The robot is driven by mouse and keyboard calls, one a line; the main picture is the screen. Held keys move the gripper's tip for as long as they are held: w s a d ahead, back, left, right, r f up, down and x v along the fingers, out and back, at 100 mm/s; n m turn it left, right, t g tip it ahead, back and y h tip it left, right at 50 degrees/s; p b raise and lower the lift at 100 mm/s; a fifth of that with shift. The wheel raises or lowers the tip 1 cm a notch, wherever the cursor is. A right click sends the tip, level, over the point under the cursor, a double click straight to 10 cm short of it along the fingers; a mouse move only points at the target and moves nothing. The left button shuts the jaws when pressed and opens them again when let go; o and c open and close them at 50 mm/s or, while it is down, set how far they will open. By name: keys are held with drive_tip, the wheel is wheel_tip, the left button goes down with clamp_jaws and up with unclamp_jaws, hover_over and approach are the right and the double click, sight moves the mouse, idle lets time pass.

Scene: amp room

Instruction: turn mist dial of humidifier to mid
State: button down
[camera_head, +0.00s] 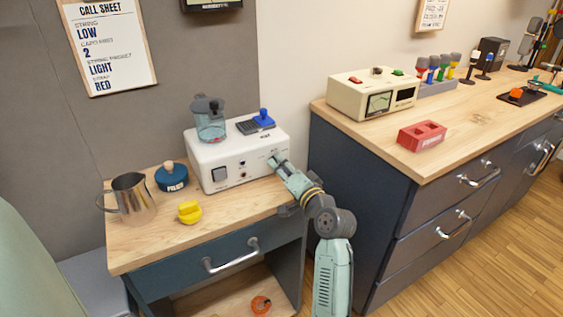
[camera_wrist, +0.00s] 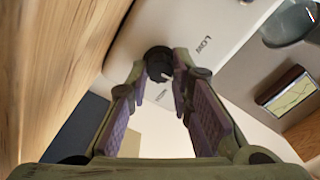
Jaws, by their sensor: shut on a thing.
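The humidifier (camera_head: 258,168) is a white box on the small wooden-topped cabinet. A clear bluish tank (camera_head: 210,122) stands on its top left. My gripper (camera_head: 276,160) is at the right end of its front face. In the wrist view, my gripper (camera_wrist: 162,70) has its fingertips around a small dark dial (camera_wrist: 157,62) on the white panel and is shut on it. The word LOW is printed beside the dial, and another label near it is too small to read. The dial's exact pointing is unclear. My gripper hides the dial in the head view.
A metal pitcher (camera_head: 132,197), a blue lidded pot (camera_head: 171,177) and a yellow object (camera_head: 189,211) stand left of the humidifier. A dark cabinet (camera_head: 365,190) with a wooden top rises close to the right of my arm.

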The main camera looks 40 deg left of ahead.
drive_tip(key=shift+r+m, duration=0.1)
drive_tip(key=shift+m, duration=0.3)
drive_tip(key=c, duration=1.4)
unclamp_jaws()
drive_tip(key=shift+c, duration=0.2)
drive_tip(key=v, duration=1.2)
